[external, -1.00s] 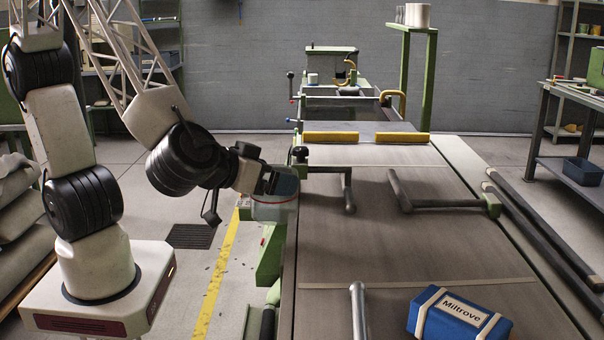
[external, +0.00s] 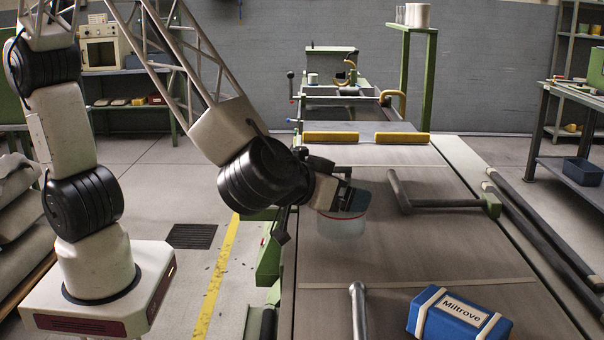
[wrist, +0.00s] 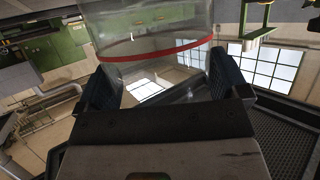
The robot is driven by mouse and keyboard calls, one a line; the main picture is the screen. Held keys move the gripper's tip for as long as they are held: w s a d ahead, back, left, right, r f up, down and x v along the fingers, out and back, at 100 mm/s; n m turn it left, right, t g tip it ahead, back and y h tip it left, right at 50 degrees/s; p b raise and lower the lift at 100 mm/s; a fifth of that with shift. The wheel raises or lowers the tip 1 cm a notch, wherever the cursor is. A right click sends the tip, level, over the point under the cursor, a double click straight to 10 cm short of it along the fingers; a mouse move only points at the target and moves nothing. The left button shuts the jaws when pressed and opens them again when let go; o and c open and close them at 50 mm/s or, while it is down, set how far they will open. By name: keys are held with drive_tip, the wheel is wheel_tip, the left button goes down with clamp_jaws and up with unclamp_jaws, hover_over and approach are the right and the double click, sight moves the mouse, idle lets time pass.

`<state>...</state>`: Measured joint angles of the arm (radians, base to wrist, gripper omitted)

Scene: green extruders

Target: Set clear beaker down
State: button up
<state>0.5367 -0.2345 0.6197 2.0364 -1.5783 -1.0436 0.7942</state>
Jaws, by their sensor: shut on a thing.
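The clear beaker (external: 343,223) has a red band near its rim and is held upright over the grey-brown machine bed (external: 420,260). My gripper (external: 345,198) is shut on the beaker at its upper part, coming from the left. I cannot tell whether the beaker's base touches the bed. In the wrist view the beaker (wrist: 155,45) fills the top middle, between the two dark fingers of my gripper (wrist: 160,90).
A blue box labelled Miltrove (external: 458,314) lies at the front right of the bed. Dark bars (external: 440,203) stand right of the beaker, and another bar (external: 358,310) is in front.

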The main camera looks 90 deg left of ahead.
drive_tip(key=shift+w+d+f, duration=0.1)
drive_tip(key=shift+w+d, duration=0.15)
drive_tip(key=shift+w, duration=0.55)
drive_tip(key=shift+w+d+f, duration=0.1)
drive_tip(key=shift+w+d, duration=0.1)
drive_tip(key=shift+w, duration=0.6)
drive_tip(key=shift+f, duration=1.7)
drive_tip(key=shift+f, duration=0.15)
drive_tip(key=o, duration=0.6)
drive_tip(key=shift+v, duration=6.1)
drive_tip(key=shift+a, duration=0.1)
